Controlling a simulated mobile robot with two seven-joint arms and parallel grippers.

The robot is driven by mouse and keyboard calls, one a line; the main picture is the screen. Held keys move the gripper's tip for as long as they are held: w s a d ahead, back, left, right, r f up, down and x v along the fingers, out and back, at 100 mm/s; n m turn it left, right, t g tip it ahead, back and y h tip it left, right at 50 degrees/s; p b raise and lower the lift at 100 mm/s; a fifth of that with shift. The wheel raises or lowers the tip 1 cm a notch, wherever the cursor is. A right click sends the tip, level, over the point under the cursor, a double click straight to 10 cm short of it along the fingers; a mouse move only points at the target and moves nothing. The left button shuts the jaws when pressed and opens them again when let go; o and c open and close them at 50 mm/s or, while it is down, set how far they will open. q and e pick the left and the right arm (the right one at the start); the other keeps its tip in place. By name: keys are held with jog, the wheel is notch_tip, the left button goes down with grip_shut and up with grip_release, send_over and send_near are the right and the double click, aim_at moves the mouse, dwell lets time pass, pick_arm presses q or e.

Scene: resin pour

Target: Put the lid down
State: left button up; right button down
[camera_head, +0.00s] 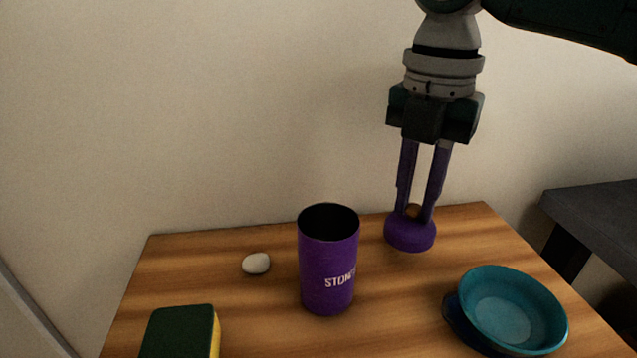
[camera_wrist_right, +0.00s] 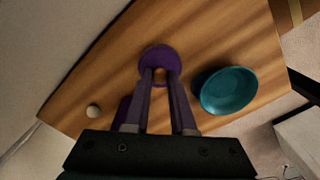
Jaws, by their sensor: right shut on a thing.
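The purple round lid (camera_head: 409,236) is at the back right of the wooden table, with a small brown knob on top. My right gripper (camera_head: 413,212) points down and is shut on the lid's knob. In the right wrist view the lid (camera_wrist_right: 158,60) is at the fingertips (camera_wrist_right: 160,72). I cannot tell whether the lid touches the table or hangs just above it. A purple cup (camera_head: 328,265) with white lettering stands upright and open to the left of the lid. In the right wrist view it is mostly hidden behind the fingers. My left gripper is not in view.
A teal bowl (camera_head: 503,308) stands at the front right of the wooden table (camera_head: 240,325). A white stone-like object (camera_head: 256,263) lies left of the cup. A green and yellow sponge (camera_head: 178,332) is at the front left. The wall stands close behind the table.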

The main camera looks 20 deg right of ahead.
aim_at(413, 206)
notch_tip(413, 206, down, 4)
jog(key=shift+w+f+b, duration=0.15)
jog(key=shift+b, duration=0.45)
jog(key=c, duration=0.8)
grip_release()
jog(key=shift+o, duration=0.2)
notch_tip(413, 206, up, 12)
jog(key=p, duration=0.3)
